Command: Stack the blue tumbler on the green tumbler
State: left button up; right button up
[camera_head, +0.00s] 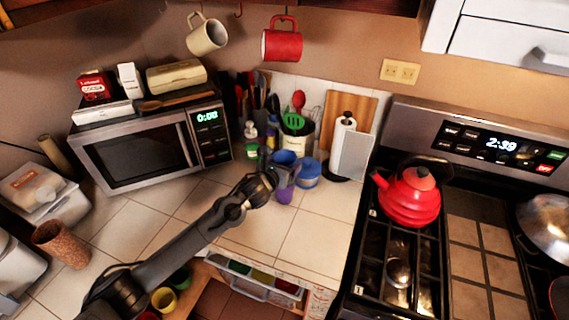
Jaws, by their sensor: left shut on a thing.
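The blue tumbler (285,157) is in my left gripper (285,175), over the back of the tiled counter, its open rim showing above the fingers. The fingers are shut on it and hide its middle. A purple surface (284,196) shows just below the fingers; I cannot tell whether it is a separate cup. The green tumbler (180,278) is low in the picture, left of centre, partly hidden by my left arm and well apart from the gripper. My right gripper is not in view.
A yellow tumbler (164,299) stands beside the green one. A blue container (307,173) is close to the right of my left gripper, with a utensil crock (298,137) behind. The microwave (150,150) is at left, the stove with a red kettle (410,195) at right. Central tiles are clear.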

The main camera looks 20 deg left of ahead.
pick_arm(q)
jog(key=o, duration=0.9)
jog(key=shift+o, duration=0.2)
jog(key=shift+r+p, duration=0.4)
jog(key=shift+r, duration=0.05)
jog(key=shift+r+p, duration=0.35)
jog(key=shift+r, duration=0.1)
jog(key=v, duration=1.2)
jog(key=s+d+f+n+g, duration=0.3)
jog(key=s+f+n, duration=0.3)
jog(key=s+n, duration=0.3)
jog(key=s+d+f+n+g, duration=0.2)
jog(key=s+d+f+n, duration=0.1)
jog(key=s+f+n, duration=0.5)
jog(key=s+a+f+n+g, duration=0.2)
jog(key=s+n+g, duration=0.1)
jog(key=s+n, duration=0.6)
jog(key=s+a+f+n+g+y, duration=0.1)
jog(key=s+a+f+n+g, duration=0.1)
jog(key=s+n, duration=0.7)
jog(key=s+g, duration=0.1)
jog(key=s, duration=0.1)
jog(key=shift+s+a, duration=0.25)
jog(key=shift+a, duration=0.1)
